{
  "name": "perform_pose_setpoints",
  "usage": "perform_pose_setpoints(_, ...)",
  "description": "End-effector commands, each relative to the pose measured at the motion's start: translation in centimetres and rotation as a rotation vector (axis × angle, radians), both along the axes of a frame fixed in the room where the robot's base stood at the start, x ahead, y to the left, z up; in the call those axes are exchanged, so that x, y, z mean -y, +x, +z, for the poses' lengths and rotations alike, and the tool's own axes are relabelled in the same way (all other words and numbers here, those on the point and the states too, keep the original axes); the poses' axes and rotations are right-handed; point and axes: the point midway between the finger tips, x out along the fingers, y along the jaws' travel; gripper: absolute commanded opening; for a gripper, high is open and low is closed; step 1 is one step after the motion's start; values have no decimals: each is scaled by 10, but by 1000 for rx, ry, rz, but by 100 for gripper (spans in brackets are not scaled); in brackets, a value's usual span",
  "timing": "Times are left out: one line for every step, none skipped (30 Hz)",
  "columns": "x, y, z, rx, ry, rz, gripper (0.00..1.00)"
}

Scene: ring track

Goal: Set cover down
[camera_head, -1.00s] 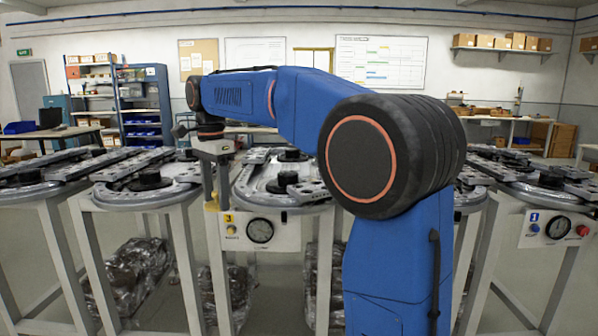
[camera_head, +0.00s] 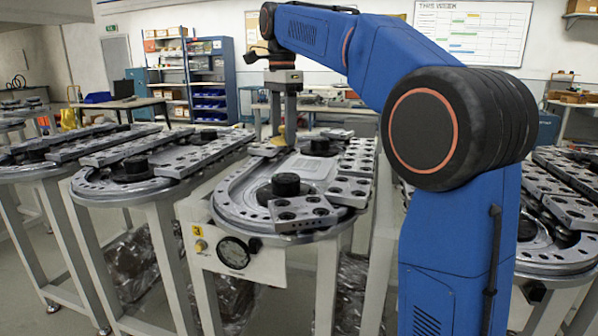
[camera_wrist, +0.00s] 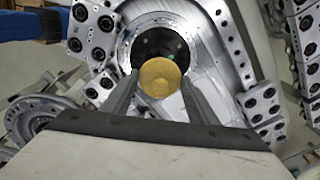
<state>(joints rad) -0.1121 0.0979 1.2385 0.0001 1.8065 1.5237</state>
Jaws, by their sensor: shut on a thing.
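My gripper (camera_head: 281,125) hangs pointing down over the far part of the ring track with the "3" panel. In the wrist view my gripper's fingers (camera_wrist: 150,95) are shut on a small round yellow piece (camera_wrist: 160,77), which I take to be the cover. It also shows as a yellow patch (camera_head: 286,138) below the gripper in the head view. The ring track (camera_wrist: 208,70) lies behind it in the wrist view, with a dark round hub (camera_wrist: 160,42) partly hidden by the yellow piece. I cannot tell whether the yellow piece touches the track.
The "3" track (camera_head: 232,200) carries linked plates (camera_head: 352,190) and a black hub (camera_head: 286,184) at its near end. A neighbouring track (camera_head: 90,185) stands close on the left and another (camera_head: 545,250) on the right. Shelves and a board stand behind.

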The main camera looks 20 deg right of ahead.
Motion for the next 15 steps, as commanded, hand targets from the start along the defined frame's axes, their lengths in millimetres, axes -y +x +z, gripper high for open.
perform_pose_setpoints(0,0,-1,-1,0,-1,31)
perform_pose_setpoints(0,0,-3,-2,0,-2,31)
perform_pose_setpoints(0,-1,-8,-2,0,-3,31)
perform_pose_setpoints(0,-1,-13,-2,0,-3,31)
perform_pose_setpoints(0,-1,-18,-3,0,-3,31)
perform_pose_setpoints(0,-1,-25,-2,0,-3,31)
perform_pose_setpoints(0,-1,-30,-2,0,-3,31)
perform_pose_setpoints(0,-1,-35,-2,0,-3,31)
perform_pose_setpoints(0,-1,-41,-1,0,-3,31)
perform_pose_setpoints(1,-1,-44,-1,0,-3,31)
perform_pose_setpoints(1,-1,-47,-2,0,-3,31)
perform_pose_setpoints(0,-1,-51,-1,0,-3,31)
perform_pose_setpoints(0,0,-52,0,0,-3,31)
perform_pose_setpoints(0,0,-54,0,0,-3,31)
perform_pose_setpoints(0,0,-57,0,0,-3,31)
